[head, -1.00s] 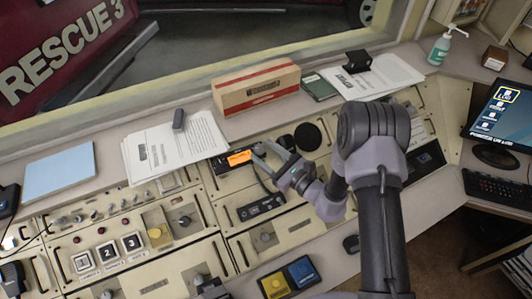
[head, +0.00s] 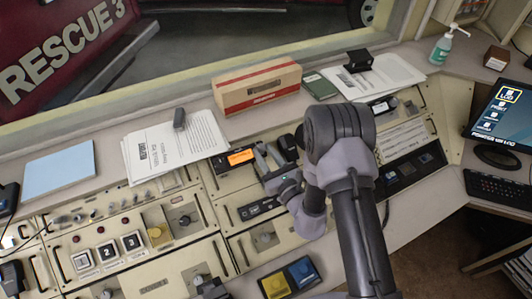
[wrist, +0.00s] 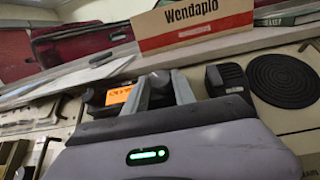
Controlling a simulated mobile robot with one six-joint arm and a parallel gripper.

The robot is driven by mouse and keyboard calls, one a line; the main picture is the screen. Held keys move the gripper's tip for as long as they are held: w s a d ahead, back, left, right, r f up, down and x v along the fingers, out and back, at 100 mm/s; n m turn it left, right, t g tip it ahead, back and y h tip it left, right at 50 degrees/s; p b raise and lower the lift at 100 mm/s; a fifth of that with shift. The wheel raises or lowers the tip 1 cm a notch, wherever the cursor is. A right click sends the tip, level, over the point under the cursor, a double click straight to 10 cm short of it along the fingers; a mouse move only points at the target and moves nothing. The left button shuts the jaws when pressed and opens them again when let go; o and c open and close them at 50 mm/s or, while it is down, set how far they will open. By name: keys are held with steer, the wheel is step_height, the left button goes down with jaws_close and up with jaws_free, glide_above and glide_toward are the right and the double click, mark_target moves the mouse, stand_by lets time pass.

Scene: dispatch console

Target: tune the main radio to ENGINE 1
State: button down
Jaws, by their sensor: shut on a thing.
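The main radio is a black unit with a lit orange display (head: 241,157) in the sloped console panel. The display also shows in the wrist view (wrist: 118,96), where its text is too small and tilted to read. My gripper (head: 268,155) is at the radio's right end, just right of the display. In the wrist view its two fingers (wrist: 160,90) are close together on a grey knob (wrist: 160,80) at the radio's face. The knob is mostly hidden by the fingers, and its pointer or marks cannot be seen.
A cardboard box (head: 258,88) stands on the ledge behind the radio. A black speaker microphone (head: 288,147) is close to the right of my gripper. Papers (head: 175,145) lie left, and numbered buttons (head: 107,251) are on the lower left panel.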

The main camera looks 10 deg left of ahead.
steer(key=m+h+p, duration=0.1)
steer(key=m+t+h, duration=0.1)
steer(key=m, duration=0.1)
steer(key=m+t+h+p, duration=0.1)
steer(key=m+h, duration=0.1)
steer(key=shift+s+a+r+p, duration=0.15)
steer(key=shift+s+a+p, duration=0.1)
steer(key=shift+a+p, duration=0.1)
steer(key=shift+a+m+t+h+p, duration=0.1)
steer(key=shift+m+t+h+p, duration=0.6)
steer(key=shift+m+h, duration=0.4)
steer(key=c, duration=1)
jaws_free()
steer(key=shift+c, duration=0.2)
steer(key=shift+f, duration=0.2)
